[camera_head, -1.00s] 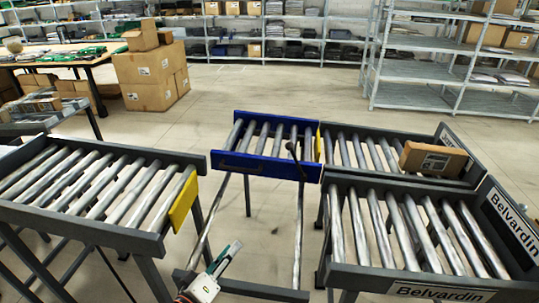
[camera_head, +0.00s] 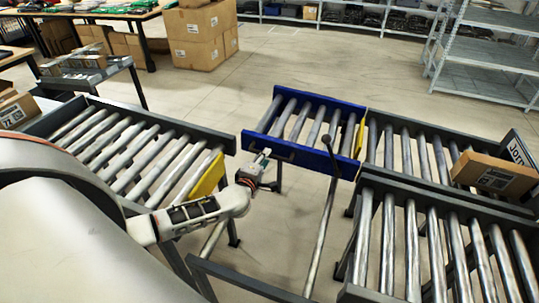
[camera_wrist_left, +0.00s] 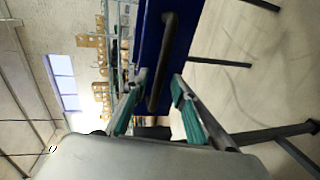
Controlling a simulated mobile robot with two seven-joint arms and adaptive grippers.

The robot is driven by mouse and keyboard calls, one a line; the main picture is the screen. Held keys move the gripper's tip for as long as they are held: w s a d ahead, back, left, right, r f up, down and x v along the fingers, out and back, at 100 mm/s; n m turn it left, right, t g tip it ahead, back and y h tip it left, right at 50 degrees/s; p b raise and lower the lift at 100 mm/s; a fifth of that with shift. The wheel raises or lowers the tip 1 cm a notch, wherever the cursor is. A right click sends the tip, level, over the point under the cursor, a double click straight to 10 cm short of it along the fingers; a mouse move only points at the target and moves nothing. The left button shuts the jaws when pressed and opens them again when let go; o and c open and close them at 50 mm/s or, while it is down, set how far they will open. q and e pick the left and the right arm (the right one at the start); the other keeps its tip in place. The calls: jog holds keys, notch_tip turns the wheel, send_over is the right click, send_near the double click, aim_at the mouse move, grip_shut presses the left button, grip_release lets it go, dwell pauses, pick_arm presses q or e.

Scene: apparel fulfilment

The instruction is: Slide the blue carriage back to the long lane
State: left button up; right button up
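The blue carriage (camera_head: 308,156), with several steel rollers, stands at the far end of its floor rails in the head view, beside the rear right lane (camera_head: 374,153). A dark handle on its near face also shows in the left wrist view (camera_wrist_left: 166,50). My left gripper (camera_head: 268,171) is just in front of the carriage's near left face. In the wrist view its green-padded fingers (camera_wrist_left: 158,82) are spread, with the handle reaching between them, and a gap shows on either side. Contact cannot be told. My right gripper is not in view.
The left roller lane (camera_head: 110,150) has a yellow end plate (camera_head: 207,176). A front right lane (camera_head: 425,240) stands nearer. A brown carton (camera_head: 492,174) lies on the rear right lane. A black-knobbed lever (camera_head: 328,146) stands by the carriage. The rails' near stretch is free.

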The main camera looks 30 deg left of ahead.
pick_arm(q)
jog(key=shift+b+x, duration=0.3)
jog(key=shift+x, duration=1.3)
jog(key=shift+d, duration=0.1)
grip_shut()
